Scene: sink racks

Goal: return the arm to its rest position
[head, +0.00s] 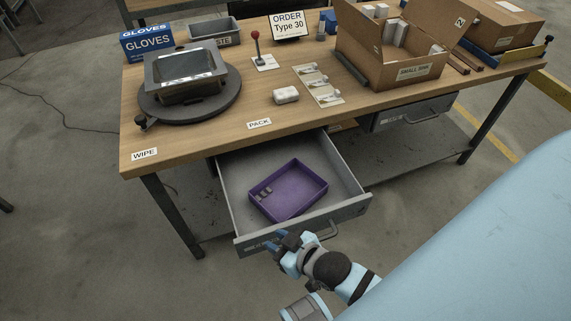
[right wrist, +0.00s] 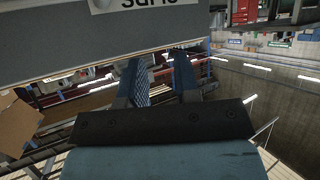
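My right gripper (head: 282,243) is just in front of the open drawer (head: 348,206), at the left part of its front panel and left of its handle (head: 328,233). In the right wrist view the two fingers (right wrist: 160,78) stand apart, with nothing visible between them. The grey drawer front (right wrist: 100,40) with its white label crosses the top of that view, close to the fingertips; whether they touch it I cannot tell. My left gripper is not in view.
The drawer is pulled out under the wooden workbench (head: 200,150) and holds a purple tray (head: 290,190) with small grey pieces. A cardboard box (head: 375,65), a round turntable (head: 225,98) and a red-knobbed lever (head: 256,48) stand on the bench. The floor (head: 120,260) at front left is clear.

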